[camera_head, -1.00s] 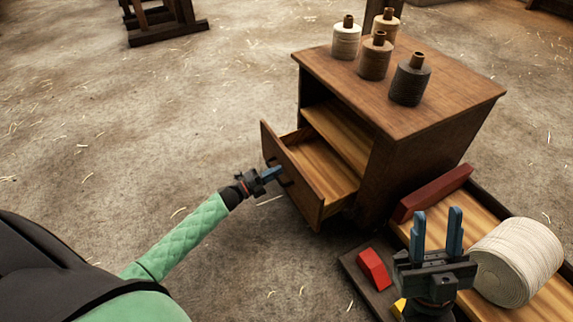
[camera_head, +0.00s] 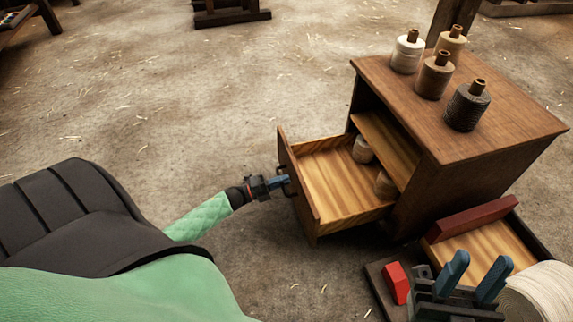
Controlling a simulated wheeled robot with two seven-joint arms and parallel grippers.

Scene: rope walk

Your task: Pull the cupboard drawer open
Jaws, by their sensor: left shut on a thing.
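The wooden cupboard (camera_head: 485,165) stands at the right with an open shelf space above its drawer. The drawer (camera_head: 322,193) is pulled well out toward the left, and its inside shows two pale spools (camera_head: 363,150) near the back. My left gripper (camera_head: 284,182) is shut on the dark drawer handle (camera_head: 290,186) at the drawer's front; the fingertips partly hide the handle. My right gripper (camera_head: 474,275) is at the lower right, its blue fingers apart with nothing between them.
Several thread spools (camera_head: 467,106) stand on the cupboard top. At the lower right are a wooden tray (camera_head: 487,245) with a dark red bar (camera_head: 471,219), a big pale rope coil (camera_head: 540,298) and a red block (camera_head: 396,283).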

